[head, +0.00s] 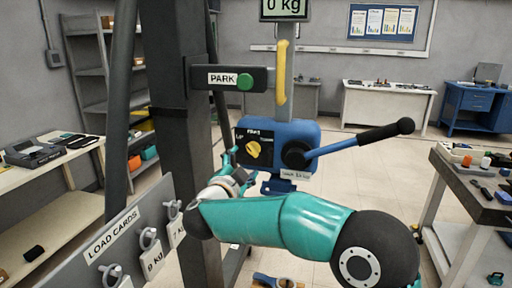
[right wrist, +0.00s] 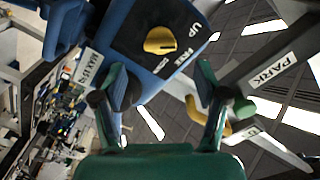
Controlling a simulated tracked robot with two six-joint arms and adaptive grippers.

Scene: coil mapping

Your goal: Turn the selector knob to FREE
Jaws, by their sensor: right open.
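The yellow selector knob (head: 253,149) sits on a black plate (head: 240,155) on the front of the blue hoist body (head: 300,133). In the right wrist view the knob (right wrist: 160,40) shows with the words UP and FREE printed beside it. I cannot tell for sure which mark it points at. My right gripper (head: 232,168) is just below and left of the knob, partly hidden behind its own wrist. In the right wrist view the gripper (right wrist: 165,90) is open and empty, its fingers apart from the knob. My left gripper is not in view.
A black-handled lever (head: 370,137) sticks out right of the hoist. A PARK arm with a green button (head: 245,81) and a yellow hook (head: 281,72) are above. A dark post (head: 178,110) stands left. A LOAD CARDS board (head: 110,245) is at lower left.

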